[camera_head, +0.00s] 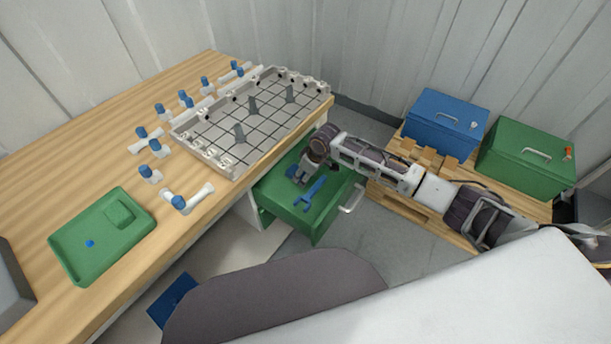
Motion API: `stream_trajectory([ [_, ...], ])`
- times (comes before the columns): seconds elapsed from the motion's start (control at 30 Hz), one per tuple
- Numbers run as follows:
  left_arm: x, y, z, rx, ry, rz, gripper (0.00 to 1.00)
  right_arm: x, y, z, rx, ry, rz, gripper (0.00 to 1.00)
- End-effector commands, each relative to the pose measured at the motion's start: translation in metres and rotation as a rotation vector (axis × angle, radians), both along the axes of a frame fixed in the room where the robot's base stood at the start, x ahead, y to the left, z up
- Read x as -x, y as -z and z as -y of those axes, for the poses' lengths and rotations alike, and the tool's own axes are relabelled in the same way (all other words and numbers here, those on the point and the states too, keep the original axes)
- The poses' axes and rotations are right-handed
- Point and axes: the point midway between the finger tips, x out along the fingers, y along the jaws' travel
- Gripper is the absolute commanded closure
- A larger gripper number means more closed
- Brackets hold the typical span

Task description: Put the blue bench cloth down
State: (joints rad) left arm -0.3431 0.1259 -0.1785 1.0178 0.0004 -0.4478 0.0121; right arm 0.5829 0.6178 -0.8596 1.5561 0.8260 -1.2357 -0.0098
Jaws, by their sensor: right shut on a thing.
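My right gripper (301,180) reaches in from the right, low over the open green drawer (318,218) under the bench. It is shut, with a small dark blue patch, which I take for the blue bench cloth (291,171), at its fingertips. Most of the cloth is hidden or too small to make out. A blue spanner-shaped tool (312,194) lies in the drawer just beside the fingertips. I cannot tell whether the fingers touch the drawer floor. My left gripper is not in view.
On the wooden bench (60,150) are a grey gridded frame (215,128), several blue-capped white fittings (180,201) and a green tray (75,262). A blue box (440,125) and a green box (528,155) stand on a pallet. A flat blue thing (172,300) is low beside the bench.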

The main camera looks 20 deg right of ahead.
Motion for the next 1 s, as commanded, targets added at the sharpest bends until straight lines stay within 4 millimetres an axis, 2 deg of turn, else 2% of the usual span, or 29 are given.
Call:
stream_trajectory([
  [0.17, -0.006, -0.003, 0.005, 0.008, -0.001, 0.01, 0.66, 0.0, 0.003, 0.0, 0.001, 0.0, 0.001, 0.71],
  [0.47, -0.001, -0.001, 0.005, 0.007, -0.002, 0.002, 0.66, 0.0, 0.005, 0.0, 0.001, 0.001, 0.0, 0.71],
  [0.5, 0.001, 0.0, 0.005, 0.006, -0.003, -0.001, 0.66, 0.0, 0.005, 0.0, 0.001, 0.001, 0.0, 0.45],
  [0.63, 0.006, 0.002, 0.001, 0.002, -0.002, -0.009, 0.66, 0.0, 0.005, 0.0, 0.001, 0.001, 0.0, 0.28],
  [0.67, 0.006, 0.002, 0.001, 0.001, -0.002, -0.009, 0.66, 0.0, 0.005, 0.0, 0.001, 0.001, 0.0, 0.26],
  [1.0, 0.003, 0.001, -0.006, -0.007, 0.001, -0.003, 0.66, 0.0, 0.004, 0.0, 0.001, 0.0, 0.001, 0.26],
])
